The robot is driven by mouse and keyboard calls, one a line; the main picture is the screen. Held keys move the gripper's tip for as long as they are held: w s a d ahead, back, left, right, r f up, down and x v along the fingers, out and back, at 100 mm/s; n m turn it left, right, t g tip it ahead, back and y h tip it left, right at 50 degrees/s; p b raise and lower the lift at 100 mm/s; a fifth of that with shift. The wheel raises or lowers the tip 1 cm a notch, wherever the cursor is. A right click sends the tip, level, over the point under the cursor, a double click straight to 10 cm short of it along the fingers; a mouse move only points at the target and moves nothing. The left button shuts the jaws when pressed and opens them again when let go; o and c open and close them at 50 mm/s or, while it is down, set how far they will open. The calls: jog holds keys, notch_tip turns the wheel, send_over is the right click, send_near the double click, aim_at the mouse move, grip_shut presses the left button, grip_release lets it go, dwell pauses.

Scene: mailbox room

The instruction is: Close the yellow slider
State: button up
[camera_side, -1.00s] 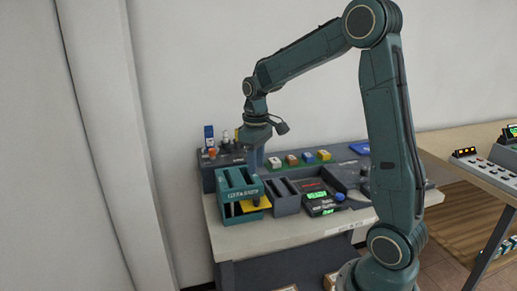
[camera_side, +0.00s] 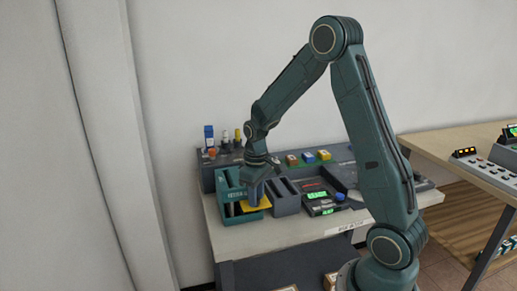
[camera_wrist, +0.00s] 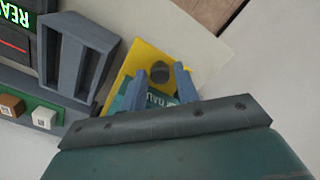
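The yellow slider (camera_wrist: 142,62) is a flat yellow plate with a dark round knob (camera_wrist: 160,72) on it. It sticks out from the front of the teal slotted box (camera_side: 228,189). In the side view the slider (camera_side: 262,204) shows just below my gripper (camera_side: 256,199). In the wrist view my gripper (camera_wrist: 169,78) has its two grey-blue fingers apart, one on each side of the knob. I cannot tell whether they touch it. The teal box is mostly hidden behind my gripper in the wrist view.
A grey slotted holder (camera_side: 286,196) stands right beside the teal box. A device with a green display (camera_side: 320,197) is further right. Several small coloured blocks (camera_side: 308,158) line the back. The table's front strip (camera_side: 300,228) is clear.

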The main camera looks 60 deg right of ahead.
aim_at(245, 207)
grip_shut()
jog(key=shift+w+a, duration=1.25)
grip_release()
jog(key=shift+r, duration=0.2)
notch_tip(245, 207, up, 14)
jog(key=shift+f, duration=0.2)
